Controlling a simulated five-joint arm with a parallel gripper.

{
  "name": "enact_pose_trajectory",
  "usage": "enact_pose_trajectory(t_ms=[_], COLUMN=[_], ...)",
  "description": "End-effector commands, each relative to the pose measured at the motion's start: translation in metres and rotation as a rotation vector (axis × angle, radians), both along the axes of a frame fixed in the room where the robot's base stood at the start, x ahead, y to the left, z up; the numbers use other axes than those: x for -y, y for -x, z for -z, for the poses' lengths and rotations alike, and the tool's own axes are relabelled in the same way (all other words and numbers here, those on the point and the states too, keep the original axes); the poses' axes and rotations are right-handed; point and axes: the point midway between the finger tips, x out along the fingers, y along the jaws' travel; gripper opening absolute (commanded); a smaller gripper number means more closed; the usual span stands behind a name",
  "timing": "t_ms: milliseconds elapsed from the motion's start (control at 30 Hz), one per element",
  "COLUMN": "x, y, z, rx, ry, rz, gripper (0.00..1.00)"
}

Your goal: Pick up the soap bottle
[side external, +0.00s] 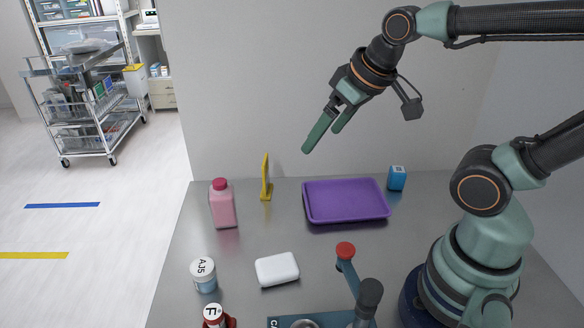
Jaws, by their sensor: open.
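The pink bottle with a darker pink cap (223,205) stands upright at the left side of the metal table; it looks like the soap bottle. My gripper (322,137) is open and empty, high above the table. Its green fingers point down and to the left. It is well to the right of the bottle and apart from it.
A yellow stand (266,180) is close behind the bottle. A purple tray (347,221) and blue cube (397,178) are farther right. A wall closes the back.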

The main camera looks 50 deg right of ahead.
Motion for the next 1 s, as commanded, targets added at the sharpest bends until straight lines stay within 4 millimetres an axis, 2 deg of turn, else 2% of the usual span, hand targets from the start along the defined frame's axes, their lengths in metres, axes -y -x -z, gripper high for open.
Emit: enact_pose_trajectory(t_ms=[167, 300, 500, 700, 1000], x=[-0.016, -0.037, -0.070, -0.092, -0.101], y=[-0.039, -0.077, -0.116, -0.134, -0.146], z=[0.019, 0.042, 0.075, 0.097, 0.109], rx=[0.066, 0.153, 0.283, 0.379, 0.413], ry=[0.029, 0.065, 0.114, 0.149, 0.160], rz=[-0.100, -0.209, -0.352, -0.439, -0.464], gripper=[1.00, 1.00, 1.00, 1.00, 1.00])
